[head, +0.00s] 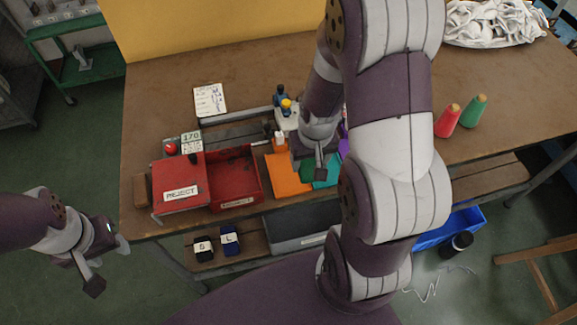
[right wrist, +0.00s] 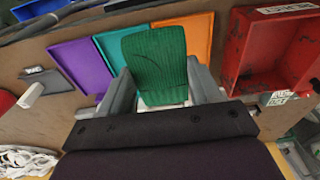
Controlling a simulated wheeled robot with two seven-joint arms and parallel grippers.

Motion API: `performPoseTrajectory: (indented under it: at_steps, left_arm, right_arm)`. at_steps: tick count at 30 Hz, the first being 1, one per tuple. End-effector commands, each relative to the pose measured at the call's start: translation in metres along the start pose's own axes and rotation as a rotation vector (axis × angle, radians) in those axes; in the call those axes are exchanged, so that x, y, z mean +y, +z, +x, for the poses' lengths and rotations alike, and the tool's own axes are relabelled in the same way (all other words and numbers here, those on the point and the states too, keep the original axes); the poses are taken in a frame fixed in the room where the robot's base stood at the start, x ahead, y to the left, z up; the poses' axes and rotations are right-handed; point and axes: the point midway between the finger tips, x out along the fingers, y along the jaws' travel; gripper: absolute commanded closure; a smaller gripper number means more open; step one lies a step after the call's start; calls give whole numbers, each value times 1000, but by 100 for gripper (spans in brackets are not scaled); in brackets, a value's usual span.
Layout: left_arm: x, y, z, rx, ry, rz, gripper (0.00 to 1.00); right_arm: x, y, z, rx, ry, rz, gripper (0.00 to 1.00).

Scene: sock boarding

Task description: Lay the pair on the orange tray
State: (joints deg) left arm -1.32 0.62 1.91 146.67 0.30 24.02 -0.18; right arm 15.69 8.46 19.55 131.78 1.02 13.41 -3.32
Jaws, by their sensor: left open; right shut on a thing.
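The orange tray (head: 286,179) lies on the table right of the red bins; it also shows in the right wrist view (right wrist: 199,32). My right gripper (right wrist: 162,84) is shut on a green ribbed knit pair (right wrist: 155,58), which lies between its fingers. In the right wrist view the pair appears over the teal tray (right wrist: 109,46) and the orange tray's near side. I cannot tell whether it touches either. In the head view my right arm hides most of the pair. My left gripper (head: 103,266) is open and empty, off the table's left front.
A purple tray (right wrist: 77,66) lies beside the teal one. A red bin (head: 236,182) and a REJECT box (head: 180,184) stand left of the orange tray. Small bottles (head: 285,106) stand behind it. Red and green cones (head: 460,113) and a white pile (head: 493,22) are at right.

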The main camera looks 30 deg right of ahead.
Motion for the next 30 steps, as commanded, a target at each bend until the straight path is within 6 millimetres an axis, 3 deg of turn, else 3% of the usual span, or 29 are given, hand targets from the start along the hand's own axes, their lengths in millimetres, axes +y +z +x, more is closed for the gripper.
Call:
performPoseTrajectory:
  at_steps: [3, 7, 10, 15, 28, 29, 30]
  left_arm:
    - [0, 0, 0, 0, 0, 0, 52]
    - [0, 0, 0, 0, 0, 0, 52]
    - [0, 0, 1, 0, 0, 0, 52]
    - [0, 1, 5, 0, 0, 0, 52]
    - [0, 1, 9, 0, 0, 0, 52]
    - [0, 1, 8, 0, 0, 0, 52]
    - [0, 1, 7, 0, 0, 0, 52]
  right_arm:
    - [-22, -23, 24, -3, 0, -5, 68]
    - [-36, -40, 39, 0, 0, 0, 68]
    - [-40, -43, 48, -2, 1, 1, 68]
    - [-40, -40, 79, -1, 0, 2, 68]
    - [-40, -39, 88, 1, 0, 3, 68]
    - [-40, -39, 86, 1, 0, 3, 27]
    - [-40, -39, 86, 1, 0, 3, 14]
